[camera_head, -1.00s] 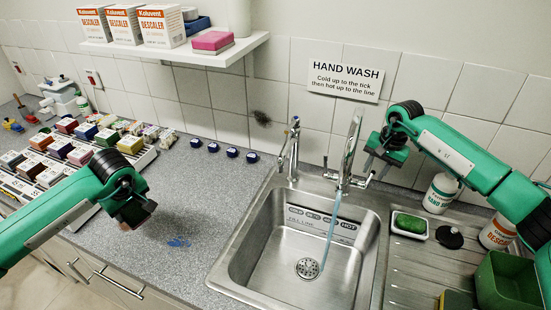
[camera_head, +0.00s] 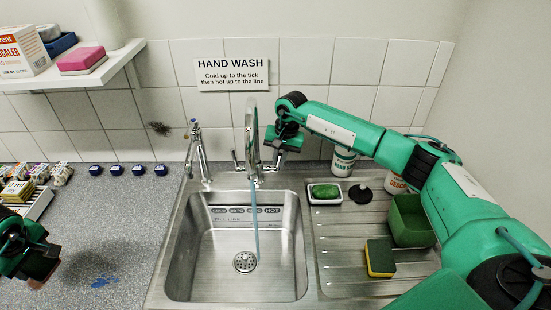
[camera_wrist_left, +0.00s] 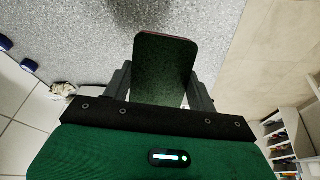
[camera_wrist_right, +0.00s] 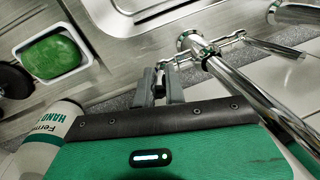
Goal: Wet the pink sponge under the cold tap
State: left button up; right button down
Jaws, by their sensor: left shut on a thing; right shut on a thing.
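A pink sponge (camera_head: 80,59) with a paler underside lies on the wall shelf. The tall swan-neck tap (camera_head: 251,135) runs a thin water stream (camera_head: 257,225) into the steel sink (camera_head: 205,275). A slimmer tap (camera_head: 198,155) with a blue mark stands left of it. My right gripper (camera_head: 278,147) is shut on the tall tap's right-hand lever (camera_wrist_right: 162,66). My left gripper (camera_head: 30,266) is over the counter left of the sink. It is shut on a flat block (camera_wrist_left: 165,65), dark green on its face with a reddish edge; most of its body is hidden.
A green soap bar in a dish (camera_head: 324,193), a bottle (camera_head: 344,162), a green tub (camera_head: 410,220) and a yellow-green sponge (camera_head: 380,258) stand on the drainer. Blue caps (camera_head: 117,170) line the counter's back. A wall sign (camera_head: 231,76) hangs behind the taps.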

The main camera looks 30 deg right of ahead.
pick_arm(q)
notch_tip(320, 180, down, 4)
jog(key=b, duration=0.4)
jog(key=shift+w, duration=0.1)
pick_arm(e)
jog(key=shift+w+d+f+g+y, duration=0.2)
jog(key=shift+w+g+y, duration=0.35)
jog(key=shift+g, duration=0.35)
pick_arm(q)
jog(key=shift+w+d+f+b, duration=0.2)
jog(key=shift+w+f+b, duration=0.15)
jog(key=shift+f+b, duration=0.35)
pick_arm(e)
jog(key=shift+w+d+r+g+y, duration=0.2)
jog(key=shift+w+r+g+y, duration=0.1)
jog(key=shift+g, duration=0.3)
jog(key=c, duration=1.5)
grip_release()
jog(key=shift+r, duration=0.1)
pick_arm(q)
notch_tip(320, 180, up, 8)
jog(key=p, duration=0.8)
pick_arm(e)
notch_tip(320, 180, up, 20)
jog(key=shift+f, duration=0.1)
